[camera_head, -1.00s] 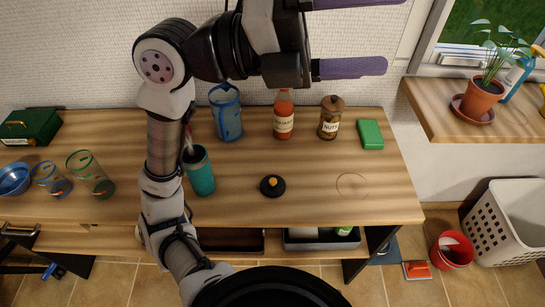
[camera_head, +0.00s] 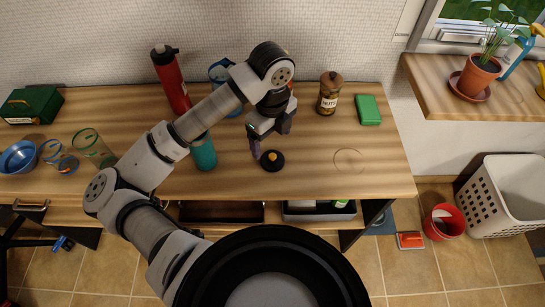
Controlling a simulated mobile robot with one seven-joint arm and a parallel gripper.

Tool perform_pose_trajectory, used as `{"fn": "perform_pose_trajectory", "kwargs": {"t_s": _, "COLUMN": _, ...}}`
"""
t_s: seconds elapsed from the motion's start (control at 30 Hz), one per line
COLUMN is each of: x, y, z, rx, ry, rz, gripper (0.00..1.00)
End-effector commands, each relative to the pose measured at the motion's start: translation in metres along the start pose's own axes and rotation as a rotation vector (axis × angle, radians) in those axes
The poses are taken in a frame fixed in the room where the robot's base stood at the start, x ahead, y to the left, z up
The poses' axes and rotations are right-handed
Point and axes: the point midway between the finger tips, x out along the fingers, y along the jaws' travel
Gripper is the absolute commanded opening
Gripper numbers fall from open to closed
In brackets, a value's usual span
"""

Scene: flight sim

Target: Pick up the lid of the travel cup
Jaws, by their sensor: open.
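The lid (camera_head: 272,163), a small black disc with an orange knob, lies on the wooden table right of the teal travel cup. The travel cup (camera_head: 203,157) stands partly behind my forearm, which hides its upper part. My gripper (camera_head: 259,152) points down beside the lid, with a purple fingertip close to the lid's left edge. It is open and holds nothing. The other finger is hard to make out, and I cannot tell whether either finger touches the lid.
A red bottle (camera_head: 170,85), a blue pitcher (camera_head: 220,73), a nuts jar (camera_head: 330,93) and a green block (camera_head: 368,110) stand at the back. Glasses (camera_head: 92,148) and a blue bowl (camera_head: 18,158) are at left. The table's right front is clear.

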Motion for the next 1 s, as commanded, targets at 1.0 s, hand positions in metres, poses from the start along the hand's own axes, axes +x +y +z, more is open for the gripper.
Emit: {"fn": "perform_pose_trajectory", "kwargs": {"t_s": 1.0, "x": 0.079, "y": -0.003, "z": -0.001, "rx": 0.002, "ry": 0.001, "rz": -0.003, "gripper": 0.72}}
